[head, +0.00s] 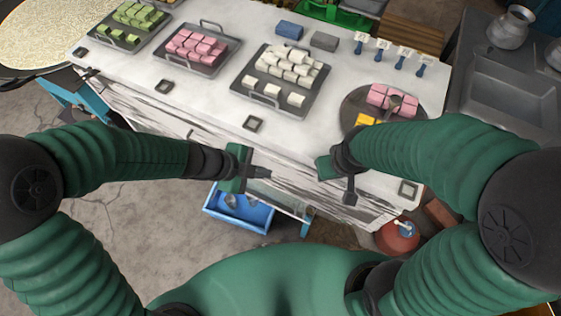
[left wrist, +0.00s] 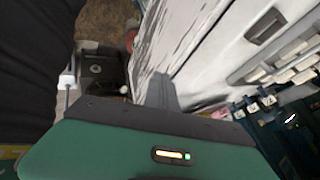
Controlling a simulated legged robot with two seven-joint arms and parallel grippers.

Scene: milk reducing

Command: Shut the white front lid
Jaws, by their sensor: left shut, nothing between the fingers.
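The white front lid (head: 150,118) appears as the streaked white panel along the near long side of the white counter; I cannot tell how far it stands open. A streaked white surface (left wrist: 178,45) also fills the middle of the left wrist view. My left gripper (head: 262,172) is shut and empty in front of the counter's near side, with its fingers pointing right; I cannot tell whether it touches the panel. My right gripper (head: 350,192) is near the counter's right front edge, its fingers pointing down. I cannot tell whether it is open or shut.
Trays of green (head: 140,18), pink (head: 196,48) and white blocks (head: 288,66) stand on the counter, with a round dark tray (head: 360,104) at right. A blue bin (head: 238,210) is below the left gripper. A red canister (head: 398,237) is on the floor at right.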

